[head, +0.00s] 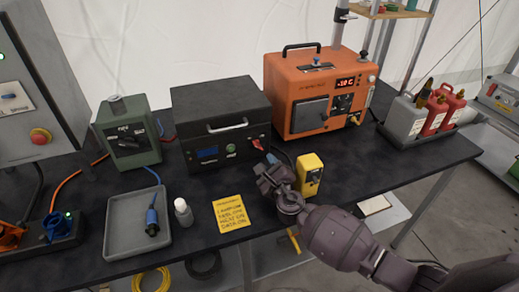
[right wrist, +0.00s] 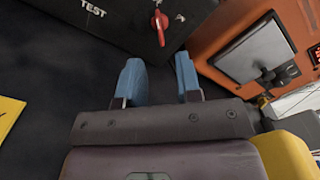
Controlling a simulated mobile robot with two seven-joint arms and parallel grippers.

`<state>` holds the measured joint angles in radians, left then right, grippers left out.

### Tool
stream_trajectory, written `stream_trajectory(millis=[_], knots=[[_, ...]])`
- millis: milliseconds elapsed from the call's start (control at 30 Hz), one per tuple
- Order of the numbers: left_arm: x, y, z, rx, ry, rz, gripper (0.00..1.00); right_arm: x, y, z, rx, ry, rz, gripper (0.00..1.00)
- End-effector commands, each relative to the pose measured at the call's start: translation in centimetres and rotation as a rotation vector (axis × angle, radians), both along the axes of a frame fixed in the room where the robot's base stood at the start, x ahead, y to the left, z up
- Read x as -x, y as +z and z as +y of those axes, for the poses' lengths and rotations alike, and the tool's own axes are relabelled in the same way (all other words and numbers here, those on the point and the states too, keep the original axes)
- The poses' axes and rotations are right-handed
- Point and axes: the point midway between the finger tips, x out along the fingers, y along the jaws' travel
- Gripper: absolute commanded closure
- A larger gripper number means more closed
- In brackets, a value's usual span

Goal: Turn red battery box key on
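The black battery box (head: 222,124) stands on the dark table, with a grey handle and a green button on its front. Its red key (head: 257,144) is at the right of that front. In the right wrist view the red key (right wrist: 160,26) lies ahead of my fingers, roughly upright in the picture, on the black panel (right wrist: 119,27) marked TEST. My right gripper (right wrist: 159,80) is open, its two blue fingertips apart and empty. In the head view my right gripper (head: 268,170) is just in front of the key, its fingertips hard to make out. My left gripper is not in view.
A yellow device (head: 309,172) stands close beside my right gripper. The orange machine (head: 318,90) is behind at right, the green box (head: 128,135) at left.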

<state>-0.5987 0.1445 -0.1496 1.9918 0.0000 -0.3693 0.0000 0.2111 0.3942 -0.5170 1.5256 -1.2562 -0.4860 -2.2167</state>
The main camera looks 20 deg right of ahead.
Motion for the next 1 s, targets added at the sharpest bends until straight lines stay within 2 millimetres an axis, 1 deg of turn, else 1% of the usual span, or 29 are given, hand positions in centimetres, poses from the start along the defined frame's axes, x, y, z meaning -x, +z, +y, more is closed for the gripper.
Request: stream_trajectory(millis=[33, 200, 400, 600, 867, 900, 967, 1000], knots=[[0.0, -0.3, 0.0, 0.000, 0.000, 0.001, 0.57, -1.1, -0.1, 0.1, 0.000, -0.001, -0.001, 0.68], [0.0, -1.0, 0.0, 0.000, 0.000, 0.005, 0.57, -4.0, -0.2, 0.2, -0.001, 0.000, 0.000, 0.68], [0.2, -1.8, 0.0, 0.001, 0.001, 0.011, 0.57, -6.5, -0.2, 0.2, -0.002, -0.001, 0.001, 0.68], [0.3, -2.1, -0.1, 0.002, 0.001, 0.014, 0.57, -7.6, -0.1, 0.2, -0.002, -0.001, 0.001, 0.68], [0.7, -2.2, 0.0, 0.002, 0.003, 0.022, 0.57, -7.7, 0.0, 0.2, -0.003, -0.001, 0.001, 0.68], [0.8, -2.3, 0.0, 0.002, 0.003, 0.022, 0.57, -7.7, 0.0, 0.2, -0.003, -0.001, 0.001, 0.70], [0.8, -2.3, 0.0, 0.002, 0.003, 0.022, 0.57, -7.7, 0.0, 0.2, -0.003, -0.001, 0.001, 0.79], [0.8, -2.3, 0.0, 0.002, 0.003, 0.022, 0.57, -7.7, 0.0, 0.2, -0.003, -0.001, 0.001, 0.85]])
